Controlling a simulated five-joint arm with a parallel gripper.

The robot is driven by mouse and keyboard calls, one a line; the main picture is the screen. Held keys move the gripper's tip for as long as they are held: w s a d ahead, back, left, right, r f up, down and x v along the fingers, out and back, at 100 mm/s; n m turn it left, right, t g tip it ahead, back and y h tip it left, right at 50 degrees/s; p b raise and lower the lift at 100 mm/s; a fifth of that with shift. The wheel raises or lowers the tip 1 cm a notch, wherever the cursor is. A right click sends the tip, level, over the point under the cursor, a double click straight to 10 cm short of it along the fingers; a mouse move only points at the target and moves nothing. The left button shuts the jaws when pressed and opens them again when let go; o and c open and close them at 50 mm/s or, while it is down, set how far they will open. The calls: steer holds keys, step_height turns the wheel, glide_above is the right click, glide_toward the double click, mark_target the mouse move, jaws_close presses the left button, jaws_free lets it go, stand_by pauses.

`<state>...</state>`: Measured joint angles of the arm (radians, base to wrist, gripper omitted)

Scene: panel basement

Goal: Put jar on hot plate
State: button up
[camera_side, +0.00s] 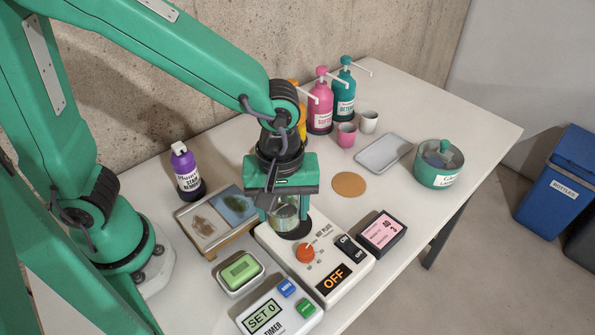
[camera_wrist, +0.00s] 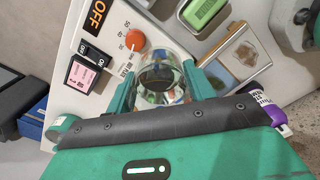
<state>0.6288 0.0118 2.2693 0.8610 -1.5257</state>
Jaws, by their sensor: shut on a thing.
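The jar (camera_side: 286,218) is clear glass and looks upright. My gripper (camera_side: 284,208) is shut on it, one green finger on each side. In the wrist view the jar (camera_wrist: 161,68) sits between the fingers, with a dark round patch seen through it. The hot plate (camera_side: 336,258) is a white box with an orange knob, ON and OFF buttons and a display reading OFF. Its black round heating disc (camera_side: 297,233) lies directly below the jar and is partly hidden by it. I cannot tell whether the jar's base touches the disc.
A wooden rack with sample panels (camera_side: 208,228) stands close left. A green-topped dish (camera_side: 240,272), a timer (camera_side: 278,312) and a pink-labelled box (camera_side: 381,232) surround the hot plate. A cork disc (camera_side: 349,185), a grey tray (camera_side: 384,153) and a green pot (camera_side: 438,168) are farther right. Pump bottles stand behind.

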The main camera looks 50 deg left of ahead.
mark_target(292, 198)
steer(key=w+a+f, duration=0.1)
steer(key=w+f, duration=0.1)
steer(key=w, duration=0.1)
steer(key=w+a+f, duration=0.1)
steer(key=shift+w+a, duration=0.25)
steer(key=shift+a, duration=0.1)
steer(key=shift+f, duration=0.2)
steer(key=shift+f, duration=1.85)
steer(key=shift+f, duration=0.15)
steer(key=o, duration=1.1)
steer(key=shift+r, duration=6.15)
